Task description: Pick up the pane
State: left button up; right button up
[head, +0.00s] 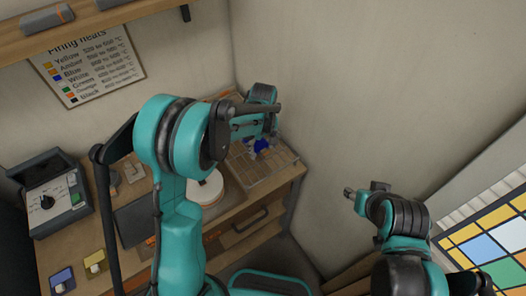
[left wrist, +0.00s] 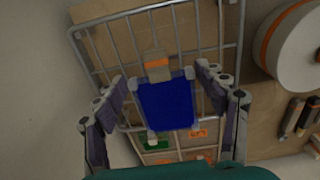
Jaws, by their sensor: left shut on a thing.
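The blue pane (left wrist: 166,105) is a flat dark-blue square seen between the fingers of my left gripper (left wrist: 162,84) in the left wrist view. The fingers are shut on it from its left and right sides, over a wire rack (left wrist: 88,62). In the head view the pane (head: 261,145) is a small blue patch below my left gripper (head: 258,128), at the back right of the bench. I cannot tell whether the pane still touches the rack. My right gripper (head: 366,190) is open and empty, away from the bench by the wall.
A round white disc (head: 206,188) is on the wooden bench left of the rack. A control box (head: 48,196) and small yellow and blue blocks are farther left. A coloured glass panel (head: 490,245) stands at the right.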

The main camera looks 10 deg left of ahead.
pick_arm(q)
jog(key=s+d+r+p, duration=0.2)
jog(key=s+d+r, duration=0.1)
jog(key=d+r, duration=0.7)
jog(key=shift+s+d+r+p, duration=0.2)
jog(key=shift+d+p, duration=0.15)
jog(key=shift+d, duration=0.25)
